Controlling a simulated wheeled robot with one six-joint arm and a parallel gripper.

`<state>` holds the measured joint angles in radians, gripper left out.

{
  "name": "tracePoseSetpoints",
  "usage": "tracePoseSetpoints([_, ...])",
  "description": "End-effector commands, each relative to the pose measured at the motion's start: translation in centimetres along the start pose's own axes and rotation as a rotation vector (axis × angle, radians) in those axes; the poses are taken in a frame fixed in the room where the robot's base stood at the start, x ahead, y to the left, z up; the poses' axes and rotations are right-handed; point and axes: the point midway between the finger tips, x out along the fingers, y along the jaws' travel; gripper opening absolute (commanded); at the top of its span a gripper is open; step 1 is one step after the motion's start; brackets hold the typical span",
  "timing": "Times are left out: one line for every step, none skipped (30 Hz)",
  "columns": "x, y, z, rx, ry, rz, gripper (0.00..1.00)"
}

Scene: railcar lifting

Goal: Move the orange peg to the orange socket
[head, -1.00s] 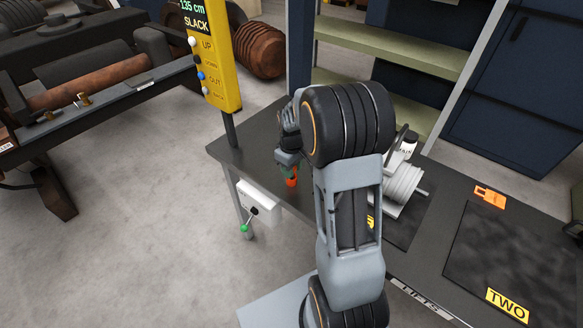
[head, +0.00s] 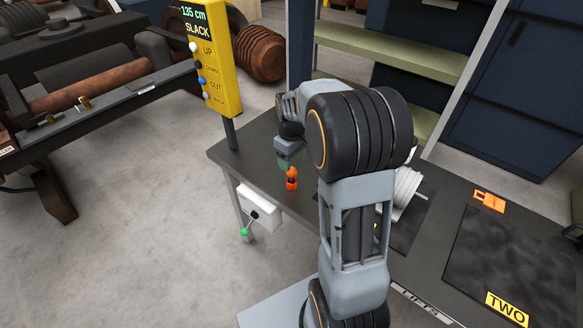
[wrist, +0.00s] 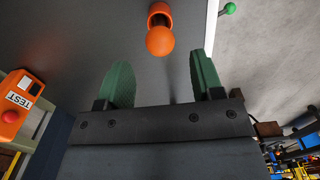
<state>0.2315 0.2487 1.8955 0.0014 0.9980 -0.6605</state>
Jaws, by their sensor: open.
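The orange peg (head: 291,173) shows as a round orange knob standing on the dark bench near its front left edge. In the wrist view the knob (wrist: 160,41) lies just beyond my fingertips, in line with the gap. An orange ring-like piece (wrist: 159,12) with a dark opening is at its base; it may be the orange socket, but I cannot tell for sure. My gripper (wrist: 161,72) has two green fingers spread apart with nothing between them. In the head view my gripper (head: 287,158) is just behind the peg, apart from it.
A yellow control post (head: 217,55) stands at the bench's left corner. A white box with a green-knobbed lever (head: 259,206) hangs on the front edge. A white spool-like device (head: 405,190) is partly behind my arm. An orange piece (head: 489,200) lies beside the dark mat marked TWO (head: 515,255).

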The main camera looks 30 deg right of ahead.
Motion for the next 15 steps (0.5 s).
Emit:
tracePoseSetpoints([-1.1,0.1,-0.1,0.000,0.004,0.003,0.61])
tracePoseSetpoints([-1.7,0.1,-0.1,0.000,0.004,0.003,0.61])
tracePoseSetpoints([-2.3,0.0,-0.1,0.000,0.003,0.002,0.61])
tracePoseSetpoints([-2.8,0.1,-0.1,0.000,0.003,0.002,0.61])
tracePoseSetpoints([-3.2,0.0,0.0,0.000,0.003,0.002,0.61])
tracePoseSetpoints([-3.8,0.0,0.0,0.000,0.002,0.002,0.61])
tracePoseSetpoints([-4.1,0.0,-0.1,0.000,0.002,0.002,0.61])
tracePoseSetpoints([-4.5,0.0,-0.1,0.000,0.002,0.001,0.61])
tracePoseSetpoints([-4.8,0.0,-0.1,0.000,0.002,0.001,0.61])
tracePoseSetpoints([-5.1,0.0,-0.1,0.000,0.002,0.001,0.61])
tracePoseSetpoints([-5.3,0.0,0.0,0.001,0.002,0.001,0.61])
tracePoseSetpoints([-5.6,-0.2,0.1,0.004,0.004,0.003,0.61])
tracePoseSetpoints([-5.9,-0.5,0.2,0.009,0.008,0.006,0.61])
tracePoseSetpoints([-6.2,-0.9,0.4,0.017,0.013,0.009,0.61])
tracePoseSetpoints([-6.7,-1.7,0.7,0.033,0.024,0.017,0.61])
